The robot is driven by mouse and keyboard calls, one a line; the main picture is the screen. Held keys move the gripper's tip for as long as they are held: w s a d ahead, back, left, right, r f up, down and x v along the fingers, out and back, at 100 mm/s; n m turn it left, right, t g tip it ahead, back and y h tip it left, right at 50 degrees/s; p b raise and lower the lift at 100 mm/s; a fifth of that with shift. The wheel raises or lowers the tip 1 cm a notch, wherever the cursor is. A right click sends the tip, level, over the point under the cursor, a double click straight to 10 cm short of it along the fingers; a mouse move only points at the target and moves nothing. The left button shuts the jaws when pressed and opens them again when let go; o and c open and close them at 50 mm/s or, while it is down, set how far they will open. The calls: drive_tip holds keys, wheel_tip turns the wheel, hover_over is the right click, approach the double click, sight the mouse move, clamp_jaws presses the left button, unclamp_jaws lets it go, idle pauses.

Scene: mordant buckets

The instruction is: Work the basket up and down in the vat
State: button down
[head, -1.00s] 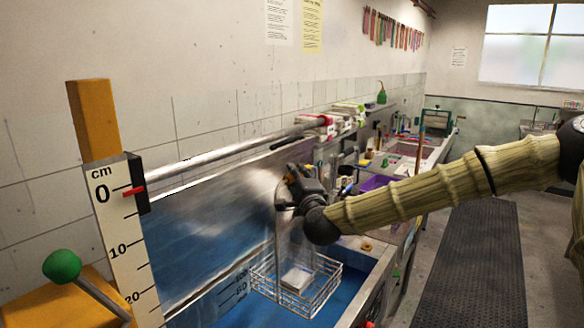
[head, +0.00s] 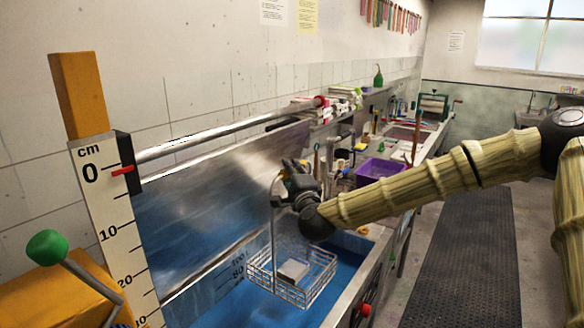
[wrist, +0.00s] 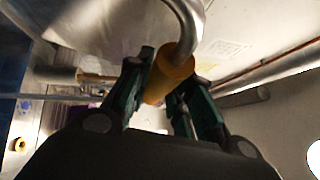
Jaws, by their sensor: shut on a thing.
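A wire basket (head: 318,276) with a pale block (head: 293,270) in it hangs inside the steel vat (head: 352,296), over blue liquid (head: 225,312). I cannot tell whether its bottom touches the liquid. A thin upright rod (head: 274,222) joins the basket to its handle. My gripper (head: 282,181) is above the basket, at the top of the rod. In the wrist view its jaws (wrist: 166,88) are shut on the orange grip (wrist: 168,80) of the curved metal handle. The basket hangs about level.
A white centimetre scale (head: 108,225) with a red pointer stands at the left, beside a green-knobbed lever (head: 47,247). A long metal bar (head: 225,131) runs along the wall above the vat. A purple tub (head: 378,171) sits beyond the vat. Floor to the right is clear.

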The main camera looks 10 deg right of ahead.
drive_tip(key=shift+f+b, duration=10.8)
drive_tip(key=shift+f, duration=3.65)
drive_tip(key=shift+r, duration=0.15)
